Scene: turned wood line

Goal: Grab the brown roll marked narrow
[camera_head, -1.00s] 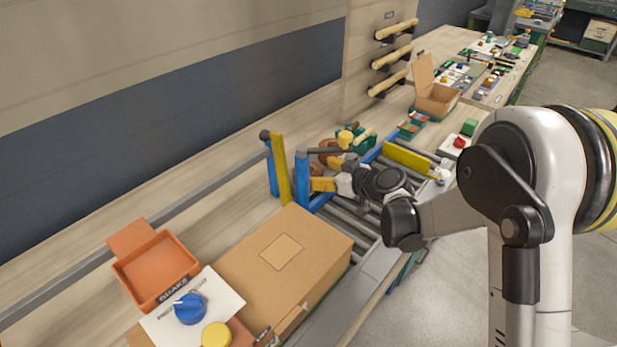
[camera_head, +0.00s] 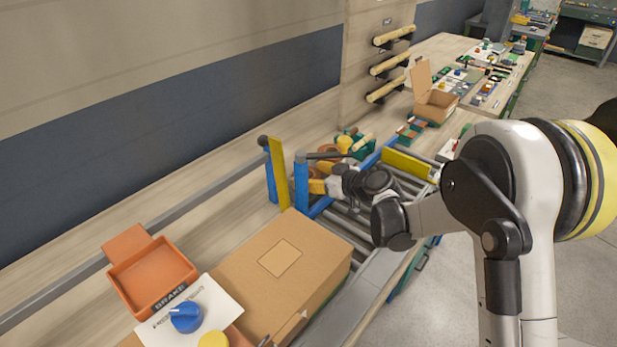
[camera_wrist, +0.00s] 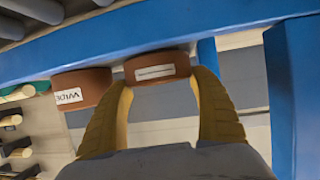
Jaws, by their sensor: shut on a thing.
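My gripper (camera_wrist: 163,88) is shut on a brown roll (camera_wrist: 157,66), with one yellow finger on each side of it in the wrist view. The roll has a white label whose print I cannot read. In the head view my gripper (camera_head: 317,186) is beside the blue post, and the held roll is mostly hidden there.
A blue post (camera_head: 301,182) and a yellow upright (camera_head: 279,174) stand close left of my gripper. A large cardboard box (camera_head: 283,272) lies in front. A blue rail (camera_wrist: 130,40) runs just beyond the rolls. Wooden rods (camera_head: 390,62) hang on the back panel.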

